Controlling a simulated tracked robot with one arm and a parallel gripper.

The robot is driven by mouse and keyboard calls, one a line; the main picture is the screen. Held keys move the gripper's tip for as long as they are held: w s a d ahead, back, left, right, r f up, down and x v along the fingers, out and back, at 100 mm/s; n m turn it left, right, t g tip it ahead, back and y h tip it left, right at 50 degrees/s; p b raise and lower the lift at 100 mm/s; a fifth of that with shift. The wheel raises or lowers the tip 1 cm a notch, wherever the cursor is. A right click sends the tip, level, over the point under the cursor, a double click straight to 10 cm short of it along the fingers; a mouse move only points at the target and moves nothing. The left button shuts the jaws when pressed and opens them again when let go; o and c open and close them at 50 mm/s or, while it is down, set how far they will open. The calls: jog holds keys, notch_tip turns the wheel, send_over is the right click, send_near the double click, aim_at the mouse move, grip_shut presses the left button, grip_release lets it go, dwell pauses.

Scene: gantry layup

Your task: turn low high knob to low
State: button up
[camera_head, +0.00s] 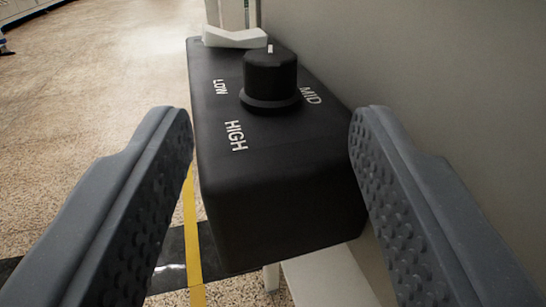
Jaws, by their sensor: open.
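The low high knob (269,80) is a black round knob with a wider base, on top of a black box (275,190). The box carries white labels: LOW (220,87) left of the knob, HIGH (236,136) toward me, and MID (310,95) on the right. A small white mark (270,48) shows at the knob's far top edge, pointing away from all three labels as seen here. My gripper (270,125) is open, its two grey textured fingers on either side of the box's near end in the picture. Nothing is between the fingertips at the knob.
A grey wall or panel (420,70) runs close along the right side of the box. A white part (235,37) stands just behind the knob. Below lie a speckled floor (100,80) with a yellow stripe (191,230) and a white piece (325,280). The left side is open.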

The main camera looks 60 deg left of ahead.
jog(key=v, duration=0.7)
jog(key=shift+d+p, duration=0.3)
jog(key=shift+p, duration=0.15)
jog(key=shift+s, duration=0.1)
